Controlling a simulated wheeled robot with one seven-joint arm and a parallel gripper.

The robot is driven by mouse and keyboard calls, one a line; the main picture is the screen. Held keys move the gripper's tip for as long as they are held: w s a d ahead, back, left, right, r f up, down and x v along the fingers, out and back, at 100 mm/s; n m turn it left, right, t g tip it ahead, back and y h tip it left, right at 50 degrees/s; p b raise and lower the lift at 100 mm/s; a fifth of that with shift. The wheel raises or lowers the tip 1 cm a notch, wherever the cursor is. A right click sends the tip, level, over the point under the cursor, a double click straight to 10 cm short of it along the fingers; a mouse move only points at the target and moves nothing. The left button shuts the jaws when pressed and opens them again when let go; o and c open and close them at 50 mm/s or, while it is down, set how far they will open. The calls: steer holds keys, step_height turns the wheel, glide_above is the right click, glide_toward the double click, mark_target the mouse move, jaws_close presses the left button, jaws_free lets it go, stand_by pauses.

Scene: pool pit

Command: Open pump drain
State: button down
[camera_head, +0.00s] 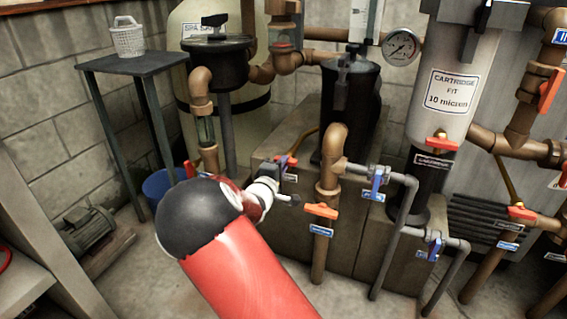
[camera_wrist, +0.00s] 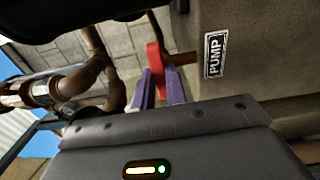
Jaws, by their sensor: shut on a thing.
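In the wrist view, a red valve handle (camera_wrist: 153,55) stands beside a white PUMP label (camera_wrist: 215,54) on a grey-brown block (camera_wrist: 260,45). My gripper (camera_wrist: 158,76) is shut on this handle, with its two purple fingers on either side of it. The valve body under the handle is mostly hidden. In the head view, my red and black arm reaches to the front of the block, and my wrist covers much of that area. A small red handle (camera_head: 288,161) shows just above my wrist; I cannot tell whether it is the held one.
Pipes with an orange-red handle (camera_head: 321,210) and a blue handle (camera_head: 376,186) stand right of my wrist. A cartridge filter (camera_head: 455,85) is further right. A small table (camera_head: 135,64) holds a white basket (camera_head: 127,38). A motor (camera_head: 85,230) lies left on the floor.

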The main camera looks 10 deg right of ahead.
steer(key=n+p, duration=0.9)
steer(key=n, duration=0.9)
steer(key=c, duration=1.3)
jaws_free()
